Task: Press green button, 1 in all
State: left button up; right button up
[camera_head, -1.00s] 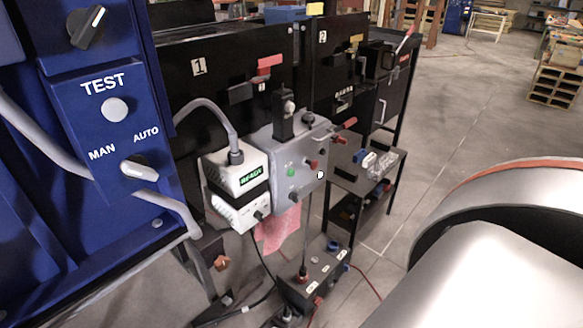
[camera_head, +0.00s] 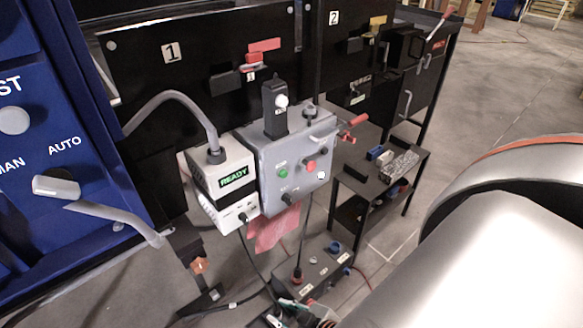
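A small green button (camera_head: 283,173) is on the front of a grey control box (camera_head: 268,190), left of a red button (camera_head: 310,165). Nothing covers the green button. My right arm's large silver link fills the lower right. What seems to be a small part of my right gripper (camera_head: 308,312) shows at the bottom edge, well below the control box and apart from it. Most of it is cut off, so its opening cannot be told. My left gripper is out of view.
A white unit reading READY (camera_head: 236,180) adjoins the control box on the left. A blue panel (camera_head: 70,225) stands at the left edge. A small black shelf (camera_head: 352,180) is to the right. A lower switch box (camera_head: 318,272) sits below, with cables around it.

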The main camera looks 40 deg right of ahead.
aim_at(283, 173)
jog(key=l, duration=2.95)
jog(key=i+u, duration=0.05)
jog(key=i, duration=0.1)
